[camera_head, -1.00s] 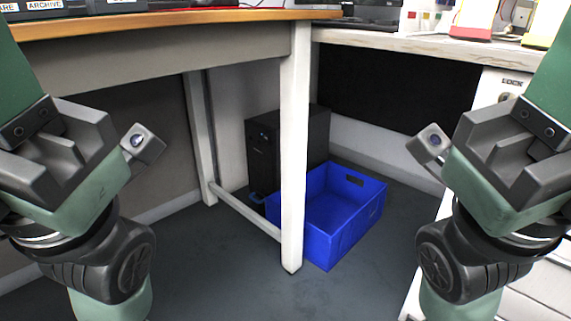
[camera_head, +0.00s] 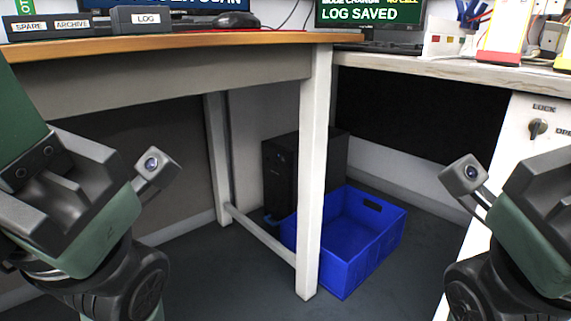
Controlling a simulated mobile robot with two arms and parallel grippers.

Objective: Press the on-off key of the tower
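The tower (camera_head: 280,178) is a black upright computer case on the floor under the desk, behind a white desk leg. Its narrow front faces left of me, and small marks show near its upper part. I cannot make out which one is the on-off key. A blue crate stands in front of its lower right part and hides it. Parts of my two green and grey arms show at the left and right edges, well apart from the tower. I cannot make out any gripper fingers in this view.
The blue crate (camera_head: 346,272) stands empty on the floor. The white desk leg (camera_head: 312,190) and a low crossbar (camera_head: 262,236) stand near the tower. The wooden desk top (camera_head: 180,47) is above. A white cabinet (camera_head: 520,150) with a lock knob is at right.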

